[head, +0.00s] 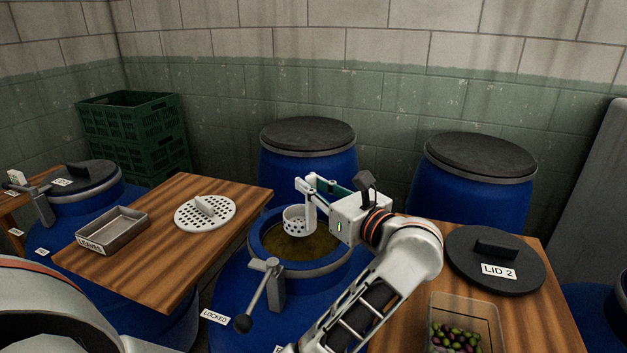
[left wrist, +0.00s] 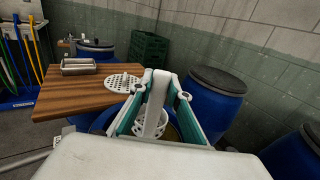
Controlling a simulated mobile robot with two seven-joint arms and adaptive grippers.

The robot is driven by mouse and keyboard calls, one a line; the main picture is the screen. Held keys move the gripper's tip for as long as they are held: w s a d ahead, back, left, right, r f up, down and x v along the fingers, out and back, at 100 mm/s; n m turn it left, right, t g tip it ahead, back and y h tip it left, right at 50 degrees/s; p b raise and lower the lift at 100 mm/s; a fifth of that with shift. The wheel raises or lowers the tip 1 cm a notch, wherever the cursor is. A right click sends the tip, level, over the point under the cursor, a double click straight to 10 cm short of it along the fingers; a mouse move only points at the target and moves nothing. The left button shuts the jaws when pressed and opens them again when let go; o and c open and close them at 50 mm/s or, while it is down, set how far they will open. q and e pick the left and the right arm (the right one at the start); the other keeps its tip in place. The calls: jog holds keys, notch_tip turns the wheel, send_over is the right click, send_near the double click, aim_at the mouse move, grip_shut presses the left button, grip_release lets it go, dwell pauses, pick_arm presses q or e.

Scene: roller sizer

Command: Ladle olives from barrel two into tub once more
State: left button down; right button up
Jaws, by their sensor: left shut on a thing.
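My left gripper (head: 313,200) is shut on the upright handle of a white perforated ladle. In the left wrist view, the gripper's teal-lined fingers (left wrist: 157,85) close on the pale handle. The ladle's cup (head: 293,219) is over the open mouth of a blue barrel (head: 257,248) holding murky brown-green brine (head: 300,246). The cup also shows in the left wrist view (left wrist: 150,125). I cannot tell whether the cup touches the brine or what is inside it. The tub (head: 496,312), at lower right, holds green and purple olives (head: 455,337). My right gripper is not in view.
The black lid marked LID 2 (head: 497,270) lies on the right wooden table beside the tub. A perforated white disc (head: 222,217) and LEAVES tray (head: 112,229) sit on the left table. A lever (head: 264,285) stands at the barrel's front. Closed barrels (head: 308,137) stand behind.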

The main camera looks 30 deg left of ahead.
aim_at(313, 218)
pick_arm(q)
jog(key=shift+f+b, duration=0.6)
jog(key=shift+f, duration=0.7)
jog(key=shift+f+b, duration=0.6)
jog(key=shift+f, duration=0.4)
jog(key=shift+f+b, duration=0.55)
jog(key=shift+f, duration=0.95)
jog(key=shift+f+b, duration=0.35)
jog(key=shift+b, duration=0.1)
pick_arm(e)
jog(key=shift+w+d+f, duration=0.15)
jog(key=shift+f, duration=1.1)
